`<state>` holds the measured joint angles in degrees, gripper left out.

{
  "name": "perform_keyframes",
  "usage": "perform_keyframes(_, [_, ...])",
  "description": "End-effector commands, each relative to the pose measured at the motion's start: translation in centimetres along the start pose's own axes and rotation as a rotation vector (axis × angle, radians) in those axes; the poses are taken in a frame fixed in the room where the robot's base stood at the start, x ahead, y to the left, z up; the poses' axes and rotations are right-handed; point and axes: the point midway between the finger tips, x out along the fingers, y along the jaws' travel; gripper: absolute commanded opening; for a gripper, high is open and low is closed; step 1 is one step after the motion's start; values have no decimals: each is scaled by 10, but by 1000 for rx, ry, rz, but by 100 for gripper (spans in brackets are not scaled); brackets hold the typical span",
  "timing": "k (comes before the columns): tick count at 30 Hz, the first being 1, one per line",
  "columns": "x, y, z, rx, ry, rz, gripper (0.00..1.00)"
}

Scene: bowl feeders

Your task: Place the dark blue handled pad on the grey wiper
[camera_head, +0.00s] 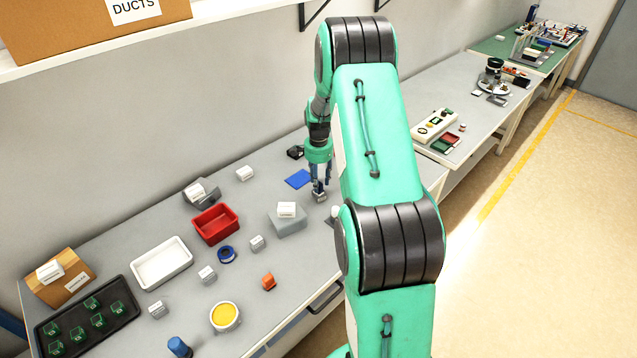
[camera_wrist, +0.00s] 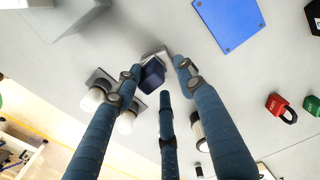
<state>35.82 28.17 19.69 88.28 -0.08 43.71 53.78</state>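A dark blue block (camera_wrist: 152,78), which looks like the dark blue handled pad, is between the fingertips of my gripper (camera_wrist: 160,75) in the wrist view. A light grey piece (camera_wrist: 154,53) shows at its far edge; I cannot tell if it is part of the pad or the grey wiper beneath. The fingers are close around the pad, but whether they press on it is unclear. In the head view, my gripper (camera_head: 320,187) points down low over the table, with a small grey item (camera_head: 320,197) at its fingertips.
A flat blue plate (camera_head: 299,179) lies left of my gripper. A grey block with a white label (camera_head: 288,221), a red bin (camera_head: 215,224) and a white tray (camera_head: 161,264) stand further left. Red (camera_wrist: 281,106) and green padlocks show in the wrist view. My arm hides some table.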

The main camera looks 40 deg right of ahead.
Motion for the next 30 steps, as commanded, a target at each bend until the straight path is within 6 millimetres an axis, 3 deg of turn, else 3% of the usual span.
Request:
perform_keyframes(18, [-92, -1, 0, 0, 2, -3, 39])
perform_keyframes(24, [-110, 0, 0, 0, 1, -2, 39])
perform_keyframes(30, [-115, 0, 0, 0, 1, -1, 39])
